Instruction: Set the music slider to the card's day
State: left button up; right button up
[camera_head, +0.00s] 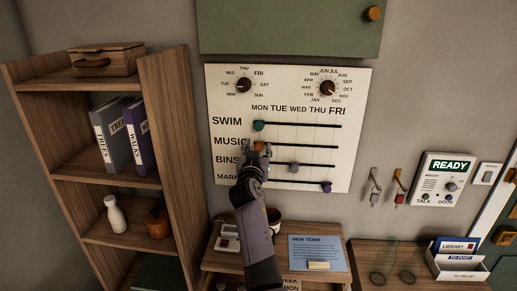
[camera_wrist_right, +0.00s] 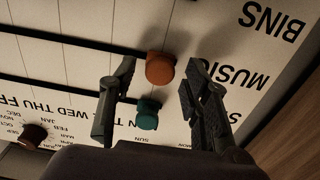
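The white board (camera_head: 357,90) on the wall has slider rows SWIM, MUSIC, BINS and one starting MARK, under columns MON to FRI. The orange music knob (camera_head: 260,146) is at the left end of its row, around MON. My right gripper (camera_head: 257,148) reaches up to it and partly hides it. In the wrist view, the fingers of my right gripper (camera_wrist_right: 162,66) are open, one on each side of the orange knob (camera_wrist_right: 160,68), with visible gaps. A blue card (camera_head: 318,259) headed NEW TERM stands below; its smaller text is unreadable. My left gripper is not in view.
The teal swim knob (camera_head: 259,126) is just above, near MON. The grey bins knob (camera_head: 294,167) is near WED and the purple knob (camera_head: 326,187) near FRI. Two dials (camera_head: 244,86) sit above. A wooden shelf (camera_head: 165,110) stands at left.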

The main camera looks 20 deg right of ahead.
jog(key=shift+w+d+f, duration=0.1)
grip_shut()
dwell(0.3)
dwell(0.4)
